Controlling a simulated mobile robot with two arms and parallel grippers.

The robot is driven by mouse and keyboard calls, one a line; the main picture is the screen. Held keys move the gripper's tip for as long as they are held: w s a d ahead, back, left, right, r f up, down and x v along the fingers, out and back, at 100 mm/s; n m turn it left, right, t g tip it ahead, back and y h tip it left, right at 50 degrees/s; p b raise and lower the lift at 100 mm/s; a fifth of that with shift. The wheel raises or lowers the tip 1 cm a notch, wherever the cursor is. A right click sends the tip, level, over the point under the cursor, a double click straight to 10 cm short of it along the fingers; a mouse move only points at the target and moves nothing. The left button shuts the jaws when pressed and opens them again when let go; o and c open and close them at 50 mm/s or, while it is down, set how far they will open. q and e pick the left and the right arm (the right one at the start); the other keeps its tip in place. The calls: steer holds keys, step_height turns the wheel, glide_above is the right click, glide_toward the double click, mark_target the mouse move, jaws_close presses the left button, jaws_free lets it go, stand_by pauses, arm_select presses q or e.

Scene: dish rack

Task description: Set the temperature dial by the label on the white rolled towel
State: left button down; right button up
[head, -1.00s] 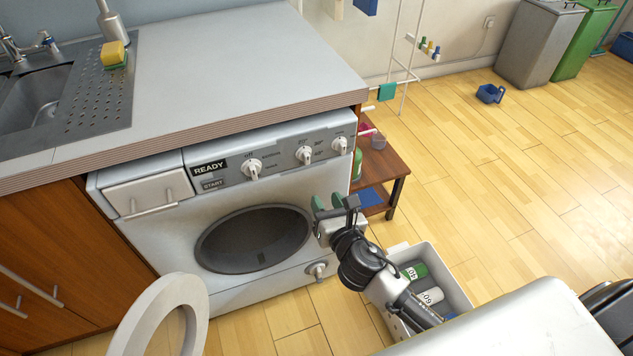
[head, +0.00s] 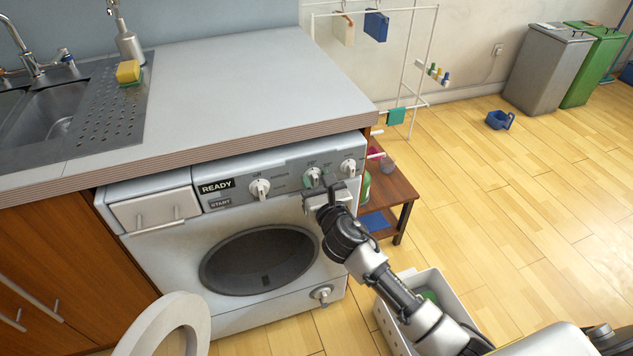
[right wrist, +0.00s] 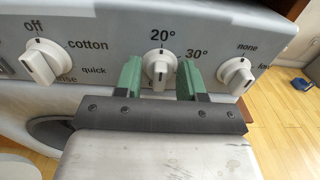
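The temperature dial (right wrist: 160,66) is the middle white knob on the washing machine's panel; it also shows in the head view (head: 313,175). The labels 20° above it and 30° to its upper right are readable. My right gripper (right wrist: 158,82) is open, with one green fingertip on each side of the dial; I cannot tell whether either touches it. In the head view, my right gripper (head: 322,193) is at the panel. The white rolled towel is hidden; my arm covers part of the basket (head: 384,322). My left gripper is out of view.
The programme dial (right wrist: 42,62) is left of the temperature dial and another dial (right wrist: 236,74) is right of it. The countertop (head: 230,90) overhangs the panel. The round washer door (head: 165,325) stands open at lower left. A wooden side table (head: 395,190) stands right of the machine.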

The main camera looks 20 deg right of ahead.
steer(key=shift+c, duration=0.4)
steer(key=c, duration=0.5)
